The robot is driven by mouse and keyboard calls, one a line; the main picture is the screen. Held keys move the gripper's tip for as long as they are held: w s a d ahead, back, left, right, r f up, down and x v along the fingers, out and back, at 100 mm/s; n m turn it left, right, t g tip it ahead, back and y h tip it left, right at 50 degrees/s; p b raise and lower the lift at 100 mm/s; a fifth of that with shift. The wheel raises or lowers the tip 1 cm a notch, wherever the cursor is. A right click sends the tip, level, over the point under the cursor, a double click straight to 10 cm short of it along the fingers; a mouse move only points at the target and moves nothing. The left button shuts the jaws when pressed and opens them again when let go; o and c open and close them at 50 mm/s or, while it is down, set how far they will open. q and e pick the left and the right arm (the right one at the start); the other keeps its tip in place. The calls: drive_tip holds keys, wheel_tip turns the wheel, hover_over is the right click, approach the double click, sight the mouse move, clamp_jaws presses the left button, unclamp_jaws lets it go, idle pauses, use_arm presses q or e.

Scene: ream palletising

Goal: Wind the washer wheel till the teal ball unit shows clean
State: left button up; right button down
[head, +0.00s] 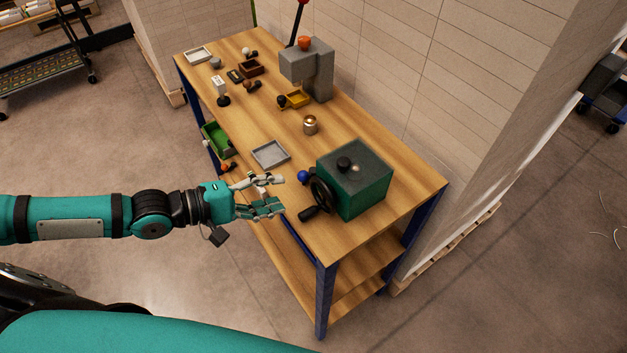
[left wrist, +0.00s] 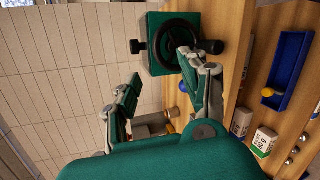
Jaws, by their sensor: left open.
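The washer is a dark green box (head: 367,190) at the near right end of the wooden table. Its black wheel (head: 321,191), with a black crank handle (head: 309,213), is on the side facing my left gripper. My left gripper (head: 279,194) is open and empty, left of the wheel and apart from it. In the left wrist view the wheel (left wrist: 172,41) and box (left wrist: 157,63) lie beyond the open fingers (left wrist: 155,72), with the handle (left wrist: 212,46) at right. I cannot make out a teal ball unit. My right gripper is not in view.
A blue ball (head: 303,177) lies close beside the wheel. A grey tray (head: 270,154), a brass-coloured cup (head: 310,125) and a grey press (head: 317,72) stand farther along the table. A brick wall (head: 430,70) closes off the back. Bare tabletop lies behind the washer.

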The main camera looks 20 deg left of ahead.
sight(319, 184)
use_arm(q)
drive_tip(key=p+x, duration=0.2)
drive_tip(key=x, duration=0.6)
drive_tip(key=shift+r, duration=0.15)
drive_tip(key=shift+p+x, duration=0.3)
drive_tip(key=shift+x, duration=0.5)
drive_tip(key=shift+s, duration=0.1)
drive_tip(key=shift+c, duration=0.2)
clamp_jaws()
drive_tip(key=shift+r, duration=0.1)
